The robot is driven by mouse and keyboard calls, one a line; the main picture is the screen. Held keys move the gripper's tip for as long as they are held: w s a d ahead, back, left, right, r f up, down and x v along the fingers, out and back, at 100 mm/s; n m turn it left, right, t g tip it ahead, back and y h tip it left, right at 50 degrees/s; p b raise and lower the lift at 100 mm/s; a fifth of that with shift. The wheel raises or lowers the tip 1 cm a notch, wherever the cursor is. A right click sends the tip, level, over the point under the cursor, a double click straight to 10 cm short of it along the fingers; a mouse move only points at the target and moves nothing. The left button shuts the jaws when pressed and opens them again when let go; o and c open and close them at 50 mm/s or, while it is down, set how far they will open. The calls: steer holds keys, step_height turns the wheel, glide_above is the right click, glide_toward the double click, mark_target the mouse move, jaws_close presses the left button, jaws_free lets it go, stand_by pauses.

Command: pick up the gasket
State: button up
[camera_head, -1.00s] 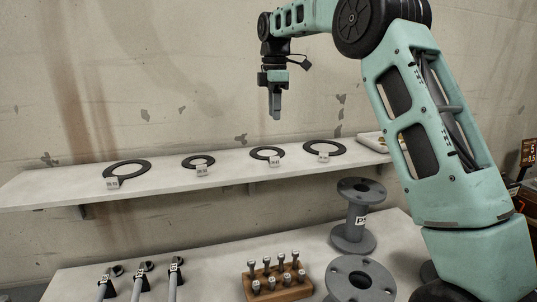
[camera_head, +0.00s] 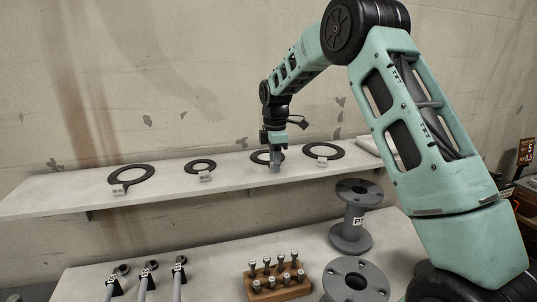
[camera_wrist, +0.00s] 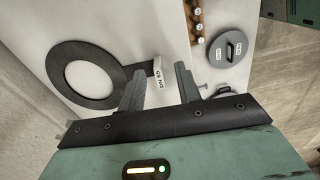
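Several flat black ring gaskets, each with a white tag, lie on the shelf. The third gasket from the left (camera_head: 256,156) is partly hidden behind my gripper (camera_head: 275,167) in the head view. The wrist view shows one black ring gasket (camera_wrist: 98,103) lying flat, with a white tag (camera_wrist: 158,72) that seems to read DN 65. My gripper (camera_wrist: 159,80) is open, with one finger on each side of that tag. The fingers look apart from the tag; their exact height above it is hard to tell. The other gaskets sit left (camera_head: 131,174), (camera_head: 200,166) and right (camera_head: 323,151).
The pale shelf (camera_head: 60,198) runs along the wall. Below it, a bench (camera_head: 215,255) carries grey flanged spools (camera_head: 354,222), a wooden block of bolts (camera_head: 279,286) and several tools (camera_head: 146,280) at left. A pale object (camera_head: 368,145) lies at the shelf's right end.

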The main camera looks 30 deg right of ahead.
steer(key=shift+f, duration=0.3)
jaws_close()
